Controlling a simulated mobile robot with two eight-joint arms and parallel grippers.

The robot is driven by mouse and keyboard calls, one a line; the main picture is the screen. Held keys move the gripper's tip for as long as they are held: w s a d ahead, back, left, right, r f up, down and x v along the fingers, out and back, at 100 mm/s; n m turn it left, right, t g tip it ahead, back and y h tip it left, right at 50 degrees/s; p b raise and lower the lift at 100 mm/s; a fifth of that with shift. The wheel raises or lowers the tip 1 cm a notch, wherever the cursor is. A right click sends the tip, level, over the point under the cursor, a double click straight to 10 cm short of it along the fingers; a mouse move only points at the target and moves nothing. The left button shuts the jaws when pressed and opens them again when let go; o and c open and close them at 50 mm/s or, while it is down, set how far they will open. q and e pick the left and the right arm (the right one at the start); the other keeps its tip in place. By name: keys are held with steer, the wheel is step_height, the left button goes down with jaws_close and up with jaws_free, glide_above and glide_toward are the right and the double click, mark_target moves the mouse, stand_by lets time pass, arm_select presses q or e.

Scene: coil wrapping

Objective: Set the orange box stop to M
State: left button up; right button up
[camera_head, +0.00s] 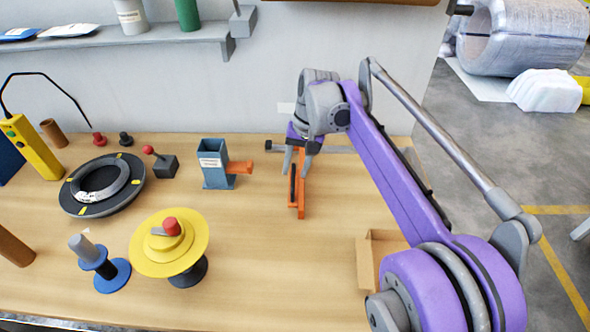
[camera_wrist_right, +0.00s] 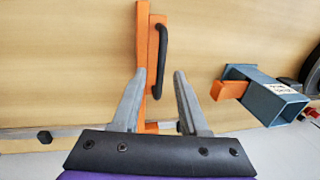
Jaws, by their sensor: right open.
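An orange bar (camera_head: 300,200) with a black handle (camera_head: 292,185), which looks like the orange box stop, lies on the table near the back wall. It meets a grey rail (camera_head: 343,149) along the wall. My right gripper (camera_head: 297,169) is open and empty above the bar's wall-side end. In the right wrist view the open jaws (camera_wrist_right: 160,74) have the orange bar (camera_wrist_right: 153,35) between them in the picture, nearer the left finger. The black handle (camera_wrist_right: 163,60) is on the bar's right side there. I cannot tell whether the fingers touch anything. No M mark is readable.
A blue-grey box (camera_head: 215,170) with an orange tab (camera_head: 240,167) stands left of the bar. A yellow spool (camera_head: 165,243), a dark turntable (camera_head: 75,199) and a small red-knobbed lever (camera_head: 165,165) are farther left. An open carton (camera_head: 378,250) sits at the front right.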

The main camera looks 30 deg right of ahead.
steer(key=shift+a+f, duration=0.1)
steer(key=shift+f, duration=0.3)
jaws_close()
stand_by(1.2)
